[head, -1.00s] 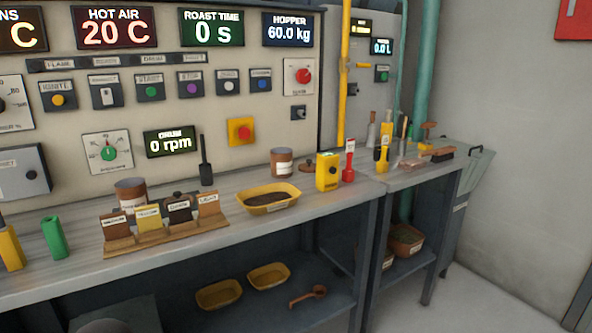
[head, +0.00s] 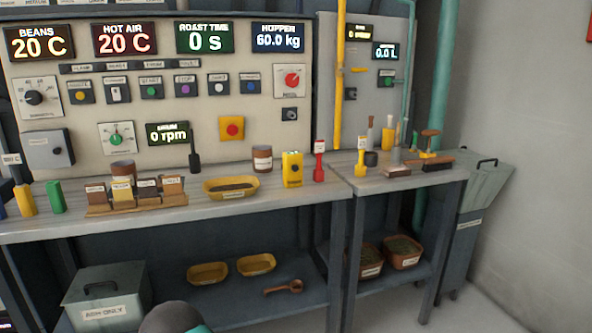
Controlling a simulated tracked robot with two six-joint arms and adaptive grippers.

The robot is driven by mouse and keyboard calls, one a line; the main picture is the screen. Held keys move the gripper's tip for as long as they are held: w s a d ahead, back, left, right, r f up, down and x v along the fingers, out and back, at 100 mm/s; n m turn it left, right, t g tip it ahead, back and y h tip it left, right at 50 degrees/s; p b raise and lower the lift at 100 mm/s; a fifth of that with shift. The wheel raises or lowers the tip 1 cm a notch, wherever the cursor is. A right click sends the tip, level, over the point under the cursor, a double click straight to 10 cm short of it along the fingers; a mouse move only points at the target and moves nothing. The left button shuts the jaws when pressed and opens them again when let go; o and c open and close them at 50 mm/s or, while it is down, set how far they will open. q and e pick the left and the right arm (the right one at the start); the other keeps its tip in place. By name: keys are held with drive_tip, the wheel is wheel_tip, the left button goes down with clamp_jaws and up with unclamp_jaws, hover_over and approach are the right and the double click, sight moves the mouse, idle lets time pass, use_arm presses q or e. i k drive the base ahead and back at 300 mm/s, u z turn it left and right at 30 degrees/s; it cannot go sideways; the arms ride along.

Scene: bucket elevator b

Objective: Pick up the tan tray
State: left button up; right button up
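No tray is plainly marked as the tan one. A yellow-tan tray (head: 231,194) with dark brown contents and a label on its front sits on the bench top. Two similar yellow-tan trays, a left one (head: 207,274) and a right one (head: 256,265), lie on the lower shelf and look empty. Two orange-brown trays, a left one (head: 370,268) and a right one (head: 403,261), hold greenish contents on the lower shelf at the right. Neither gripper can be made out. A dark rounded part with teal, seemingly mine, shows at the bottom edge.
A wooden rack (head: 136,206) of small samples stands left of the bench tray. A brown canister (head: 262,159) and a yellow box (head: 292,169) stand to its right. A wooden scoop (head: 283,287) and a grey lidded bin (head: 108,297) are below. Floor shows at the lower right.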

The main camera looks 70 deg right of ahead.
sight(242, 186)
drive_tip(key=k, duration=0.75)
drive_tip(key=u, duration=1.5)
drive_tip(key=i, duration=0.1)
drive_tip(key=z, duration=3.25)
drive_tip(key=i, duration=0.45)
drive_tip(key=z, duration=0.15)
drive_tip(key=i, duration=0.55)
drive_tip(key=u, duration=0.2)
drive_tip(key=k, duration=0.9)
drive_tip(key=z, duration=0.15)
drive_tip(key=i, duration=0.9)
